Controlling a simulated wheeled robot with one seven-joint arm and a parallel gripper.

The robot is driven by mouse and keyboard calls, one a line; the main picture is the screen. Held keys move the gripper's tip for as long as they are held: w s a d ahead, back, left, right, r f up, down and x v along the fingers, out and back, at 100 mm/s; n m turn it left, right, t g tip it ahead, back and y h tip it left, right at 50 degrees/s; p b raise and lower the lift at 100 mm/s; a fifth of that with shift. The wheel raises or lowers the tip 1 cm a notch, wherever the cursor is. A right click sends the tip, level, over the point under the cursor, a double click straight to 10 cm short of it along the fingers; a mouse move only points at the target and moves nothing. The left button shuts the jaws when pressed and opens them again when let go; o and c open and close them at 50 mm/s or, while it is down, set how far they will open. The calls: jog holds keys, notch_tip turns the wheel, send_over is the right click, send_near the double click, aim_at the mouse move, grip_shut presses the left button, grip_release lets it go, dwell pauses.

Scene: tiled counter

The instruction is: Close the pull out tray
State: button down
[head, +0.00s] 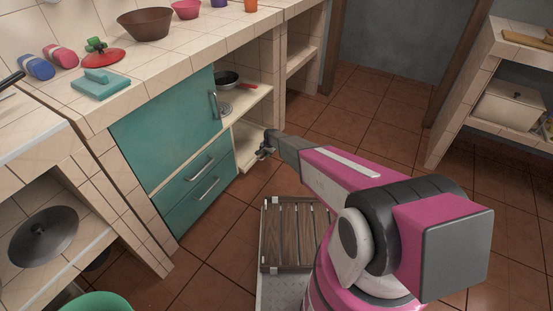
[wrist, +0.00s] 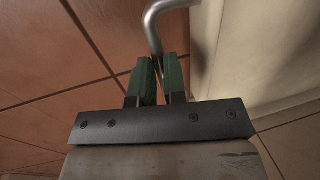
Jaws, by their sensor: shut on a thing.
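A cream pull-out tray (head: 243,152) sits low in the open bay to the right of the teal cabinet, and its front end is partly hidden by my gripper. My gripper (head: 264,148) is at the tray's front. In the wrist view its two green fingers (wrist: 159,68) are closed on a bent metal handle (wrist: 155,28). The tray's pale front panel (wrist: 255,45) fills the right of that view. How far the tray stands out is hard to tell.
A teal cabinet door (head: 165,125) and teal drawers (head: 195,190) are left of the bay. A cream shelf (head: 250,97) above the tray carries a dark pan (head: 228,78). A slatted wooden crate (head: 290,235) shows near my base. Tiled floor (head: 345,120) lies open to the right.

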jog(key=shift+w+a, duration=0.45)
jog(key=shift+a, duration=0.3)
jog(key=shift+w+a, duration=0.4)
jog(key=shift+a, duration=0.35)
jog(key=shift+w+a, duration=0.45)
jog(key=shift+a, duration=0.3)
jog(key=c, duration=1.2)
grip_release()
jog(key=shift+a, duration=0.1)
jog(key=shift+o, duration=0.2)
jog(key=shift+s+d+r, duration=0.1)
jog(key=shift+d+r, duration=0.1)
jog(key=shift+r, duration=0.35)
jog(key=w+v, duration=0.1)
jog(key=v, duration=0.8)
jog(key=shift+s+r, duration=0.35)
jog(key=shift+s, duration=0.1)
